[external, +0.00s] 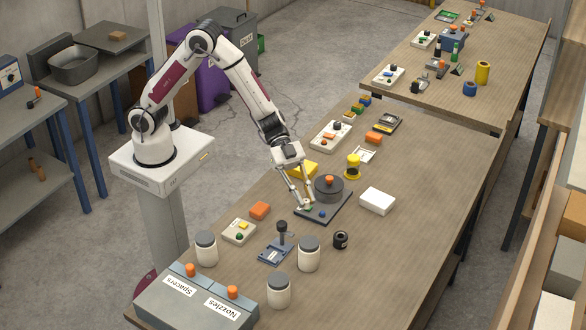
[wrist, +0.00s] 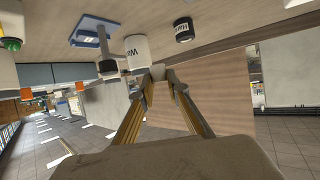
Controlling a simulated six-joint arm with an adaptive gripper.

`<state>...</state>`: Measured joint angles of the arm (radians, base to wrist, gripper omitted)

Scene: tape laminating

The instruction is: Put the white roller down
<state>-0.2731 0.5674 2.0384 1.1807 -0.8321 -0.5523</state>
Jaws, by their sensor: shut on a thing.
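My gripper (external: 304,199) is low over the near-left part of a dark flat board (external: 338,212) on the near table. In the wrist view its two fingers (wrist: 159,77) close in on a small pale piece (wrist: 158,71), which looks like the white roller. In the external view the roller is too small and too covered by the fingers to make out clearly. I cannot tell whether it touches the board.
A dark round pot (external: 329,191) with an orange knob stands close behind my gripper. A white box (external: 377,201) lies to the right. A yellow block (external: 302,169), a blue device (external: 276,251) and white jars (external: 308,255) are nearby.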

